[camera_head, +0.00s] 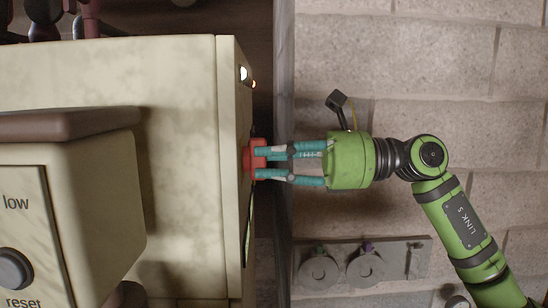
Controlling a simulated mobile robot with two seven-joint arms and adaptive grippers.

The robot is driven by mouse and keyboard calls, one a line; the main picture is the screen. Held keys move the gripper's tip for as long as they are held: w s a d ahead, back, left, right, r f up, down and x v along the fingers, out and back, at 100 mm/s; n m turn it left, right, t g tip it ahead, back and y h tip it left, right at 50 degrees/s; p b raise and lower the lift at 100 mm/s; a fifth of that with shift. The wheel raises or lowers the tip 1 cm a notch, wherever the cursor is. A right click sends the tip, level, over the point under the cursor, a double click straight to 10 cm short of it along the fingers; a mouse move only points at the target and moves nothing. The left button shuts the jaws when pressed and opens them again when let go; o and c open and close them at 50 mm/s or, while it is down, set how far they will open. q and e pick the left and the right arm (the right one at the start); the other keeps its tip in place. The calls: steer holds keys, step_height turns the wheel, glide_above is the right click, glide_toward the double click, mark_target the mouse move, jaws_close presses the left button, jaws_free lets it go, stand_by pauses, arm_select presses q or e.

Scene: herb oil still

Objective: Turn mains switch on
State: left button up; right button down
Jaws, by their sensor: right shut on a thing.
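A red switch knob (248,158) sticks out from the right side face of the cream cabinet (180,190). I take it to be the mains switch; its on or off marking cannot be read from here. My right gripper (262,163) comes in from the right, level, with its teal fingers at the red knob. It is shut on the knob, and the fingertips partly cover it. My left gripper is not in view.
A cream box (108,190) with a panel marked "low" and "reset" and a dark knob (14,268) juts out at the left. A small lit lamp (246,75) sits above the red knob. A stone wall (400,60) and a plate with round fittings (362,265) are at the right.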

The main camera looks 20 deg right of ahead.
steer(key=shift+m, duration=0.7)
steer(key=shift+r, duration=0.1)
steer(key=c, duration=1.1)
jaws_free()
steer(key=v, duration=1.2)
